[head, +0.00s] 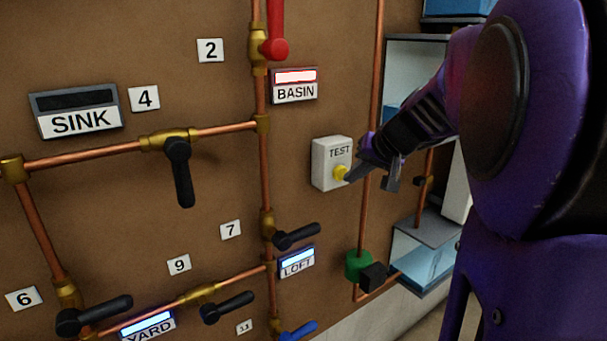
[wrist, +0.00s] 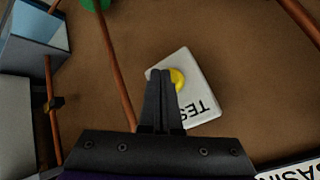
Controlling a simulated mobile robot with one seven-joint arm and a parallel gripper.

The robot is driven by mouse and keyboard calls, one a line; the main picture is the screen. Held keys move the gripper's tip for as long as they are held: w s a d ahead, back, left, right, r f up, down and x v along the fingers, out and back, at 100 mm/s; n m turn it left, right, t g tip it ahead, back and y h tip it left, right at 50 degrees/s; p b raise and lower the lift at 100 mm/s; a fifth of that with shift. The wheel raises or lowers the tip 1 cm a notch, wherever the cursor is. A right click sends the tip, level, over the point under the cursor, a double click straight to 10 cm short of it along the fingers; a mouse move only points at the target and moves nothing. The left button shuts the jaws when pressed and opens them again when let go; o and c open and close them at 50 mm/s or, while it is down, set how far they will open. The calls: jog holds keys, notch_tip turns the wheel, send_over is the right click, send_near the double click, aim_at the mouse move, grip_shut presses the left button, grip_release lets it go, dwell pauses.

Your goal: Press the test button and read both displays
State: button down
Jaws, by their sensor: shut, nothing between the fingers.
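The white TEST box (head: 323,166) is on the brown wall panel, with a yellow button (head: 340,173) at its lower right. My gripper (head: 350,177) is shut and empty, its fingertips at the button; I cannot tell if they press it. In the wrist view the closed fingertips (wrist: 158,72) overlap the left side of the yellow button (wrist: 178,79). Four-letter and longer labels sit under the displays: the BASIN display (head: 295,76) glows red-white, the LOFT display (head: 297,255) and the YARD display (head: 148,323) glow blue-white, and the SINK display (head: 76,99) is dark.
Copper pipes (head: 264,180) with brass fittings run over the panel. A red lever (head: 276,40) stands above BASIN; black levers (head: 181,172) and a blue lever (head: 298,330) stick out. A green fitting (head: 358,265) is below the TEST box.

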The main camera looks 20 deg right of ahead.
jog(key=shift+w+a, duration=0.15)
jog(key=shift+w, duration=0.3)
dwell(0.5)
jog(key=shift+s, duration=0.1)
jog(key=shift+s+d+b, duration=0.3)
jog(key=shift+s+b, duration=0.15)
jog(key=shift+s, duration=0.3)
jog(key=s, duration=0.1)
jog(key=s+d, duration=0.1)
jog(key=s, duration=0.2)
jog(key=shift+s+d+r, duration=0.1)
jog(key=shift+s+d, duration=0.3)
jog(key=shift+d, duration=0.1)
dwell(0.4)
